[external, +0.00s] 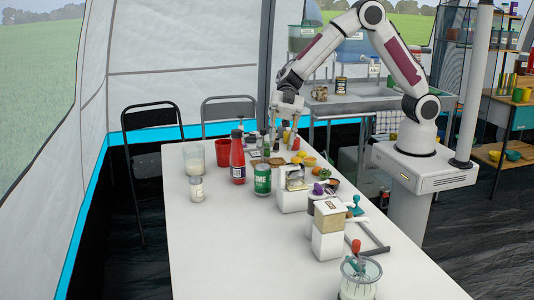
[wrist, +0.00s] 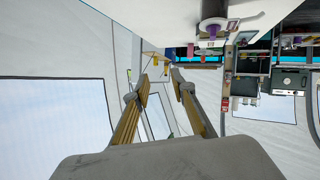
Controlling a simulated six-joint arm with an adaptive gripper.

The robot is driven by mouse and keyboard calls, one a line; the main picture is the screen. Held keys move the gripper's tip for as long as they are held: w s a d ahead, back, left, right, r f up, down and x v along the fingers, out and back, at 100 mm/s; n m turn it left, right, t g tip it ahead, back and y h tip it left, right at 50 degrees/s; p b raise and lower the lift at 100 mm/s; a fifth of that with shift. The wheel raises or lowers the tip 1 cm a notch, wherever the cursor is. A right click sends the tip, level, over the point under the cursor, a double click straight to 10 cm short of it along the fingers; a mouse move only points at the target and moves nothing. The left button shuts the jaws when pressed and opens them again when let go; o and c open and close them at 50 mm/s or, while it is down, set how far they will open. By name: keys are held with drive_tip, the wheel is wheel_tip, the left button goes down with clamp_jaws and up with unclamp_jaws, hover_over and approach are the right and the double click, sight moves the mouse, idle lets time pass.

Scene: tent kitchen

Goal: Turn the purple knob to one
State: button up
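The purple knob (external: 318,188) is on the right side of a small white appliance (external: 293,198) near the middle of the table in the external view. My gripper (external: 284,128) points down over the far part of the table, behind the appliance and apart from the knob. In the wrist view my gripper (wrist: 160,80) shows two separated fingers with nothing between them. A purple round part (wrist: 213,27) shows at the top of the wrist view; I cannot tell if it is the knob. Any marks around the knob are too small to read.
A red ketchup bottle (external: 237,158), a green can (external: 262,180), a red cup (external: 222,152) and a glass jar (external: 196,188) stand left of the appliance. A beige-topped box (external: 328,230) and a lidded clear container (external: 359,278) stand nearer. The table's left front is clear.

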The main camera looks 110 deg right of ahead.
sight(318, 189)
drive_tip(key=s+a+f+n+g+y, duration=0.1)
drive_tip(key=s+f+g, duration=0.4)
drive_tip(key=s+f, duration=0.1)
drive_tip(key=shift+s+f+n+y, duration=0.15)
drive_tip(key=shift+s+n+y, duration=0.15)
drive_tip(key=shift+n+y, duration=0.1)
drive_tip(key=x, duration=0.8)
idle(0.4)
clamp_jaws()
